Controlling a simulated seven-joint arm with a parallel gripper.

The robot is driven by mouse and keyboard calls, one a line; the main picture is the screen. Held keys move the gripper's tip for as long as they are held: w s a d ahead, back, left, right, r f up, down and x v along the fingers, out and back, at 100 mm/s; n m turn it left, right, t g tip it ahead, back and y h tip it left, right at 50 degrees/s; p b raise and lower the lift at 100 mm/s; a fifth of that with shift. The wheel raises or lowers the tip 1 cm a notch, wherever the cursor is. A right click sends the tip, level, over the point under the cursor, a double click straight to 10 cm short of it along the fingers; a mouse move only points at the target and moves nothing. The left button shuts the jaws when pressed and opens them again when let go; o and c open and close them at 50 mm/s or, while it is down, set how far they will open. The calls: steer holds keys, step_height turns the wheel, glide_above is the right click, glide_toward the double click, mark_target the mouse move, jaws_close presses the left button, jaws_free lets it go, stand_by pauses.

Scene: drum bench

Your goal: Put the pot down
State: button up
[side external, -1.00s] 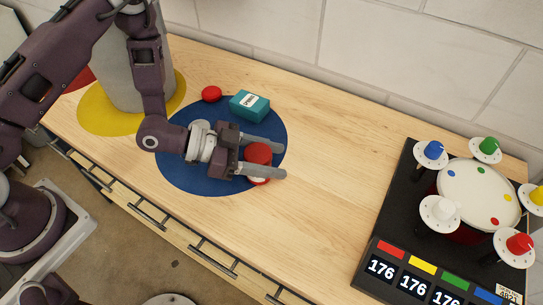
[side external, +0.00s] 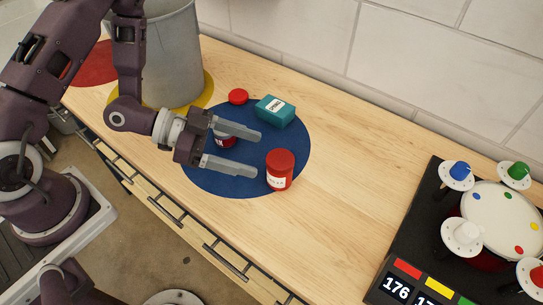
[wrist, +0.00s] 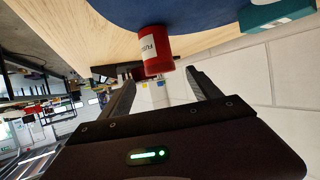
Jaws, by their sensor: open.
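A red pot (side external: 281,171) with a white label stands upright at the right edge of the blue disc (side external: 245,187). My gripper (side external: 258,155) is open and empty, to the left of the pot, with a gap between its fingertips and the pot. In the wrist view the pot (wrist: 157,50) shows beyond the fingertips of my gripper (wrist: 160,84), clear of both fingers. A second, dark-red pot (side external: 226,140) with a pale top is on the blue disc, partly hidden behind my gripper.
A teal box (side external: 275,111) lies at the blue disc's back edge. A small red lid (side external: 238,96) is beside it. A big grey bin (side external: 172,55) stands on the yellow disc at left. The drum device (side external: 490,225) is at right. Bare wood lies between pot and device.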

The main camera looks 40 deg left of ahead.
steer(key=w+a+r+n+y, duration=0.2)
steer(key=a+r+n+y, duration=0.2)
steer(key=a+r+y, duration=0.95)
steer(key=s+d+r+n+g+h, duration=0.1)
steer(key=s+r+n, duration=0.2)
steer(key=s, duration=0.6)
steer(key=s+d+r+n+h, duration=0.1)
steer(key=s+r+n, duration=0.2)
steer(key=s, duration=0.6)
steer(key=shift+s+r+n+g, duration=0.15)
steer(key=shift+s+n+g, duration=0.1)
steer(key=shift+n+g, duration=0.25)
